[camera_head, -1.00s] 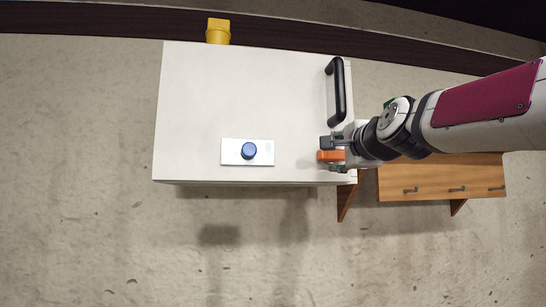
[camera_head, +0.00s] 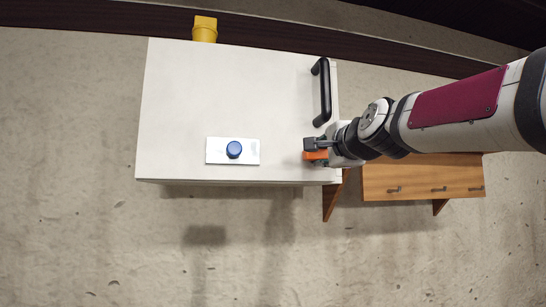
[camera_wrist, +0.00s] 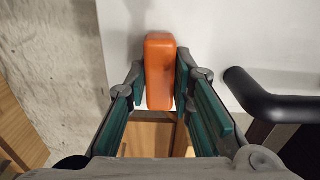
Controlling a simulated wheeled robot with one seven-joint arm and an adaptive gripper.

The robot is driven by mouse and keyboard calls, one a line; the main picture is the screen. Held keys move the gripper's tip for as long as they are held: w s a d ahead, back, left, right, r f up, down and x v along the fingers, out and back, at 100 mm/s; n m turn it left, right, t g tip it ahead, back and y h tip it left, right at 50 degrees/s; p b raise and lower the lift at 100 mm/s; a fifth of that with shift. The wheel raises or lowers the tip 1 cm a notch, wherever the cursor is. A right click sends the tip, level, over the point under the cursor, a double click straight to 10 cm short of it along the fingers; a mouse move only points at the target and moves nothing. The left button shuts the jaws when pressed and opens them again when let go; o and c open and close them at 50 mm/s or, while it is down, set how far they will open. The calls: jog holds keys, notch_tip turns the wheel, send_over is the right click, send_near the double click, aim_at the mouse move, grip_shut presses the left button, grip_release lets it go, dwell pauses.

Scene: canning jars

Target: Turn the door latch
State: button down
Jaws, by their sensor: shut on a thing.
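The orange door latch (camera_head: 315,155) sits at the lower right of the white door (camera_head: 190,90). In the wrist view the latch (camera_wrist: 160,62) is a rounded orange block, upright in the picture. My gripper (camera_head: 318,149) is at the latch, coming from the right in the head view. In the wrist view my gripper (camera_wrist: 161,88) has a finger on each side of the latch and is shut on it. The fingers and wrist hide part of the latch in the head view.
A black door handle (camera_head: 325,92) stands above the latch and shows at the right in the wrist view (camera_wrist: 270,100). A white plate with a blue knob (camera_head: 234,149) is on the door. A yellow object (camera_head: 205,29) is behind it. A wooden drawer cabinet (camera_head: 420,178) is at right.

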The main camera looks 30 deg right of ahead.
jog(key=n+b, duration=0.3)
jog(key=n, duration=0.1)
jog(key=shift+f+n, duration=0.15)
jog(key=shift+n, duration=0.15)
jog(key=n+b, duration=0.2)
jog(key=n, duration=0.2)
jog(key=shift+n, duration=0.3)
jog(key=n+b, duration=0.1)
jog(key=n, duration=0.3)
jog(key=shift+b, duration=0.4)
jog(key=shift+n+b, duration=0.3)
jog(key=shift+n, duration=1.8)
jog(key=c, duration=1.4)
grip_release()
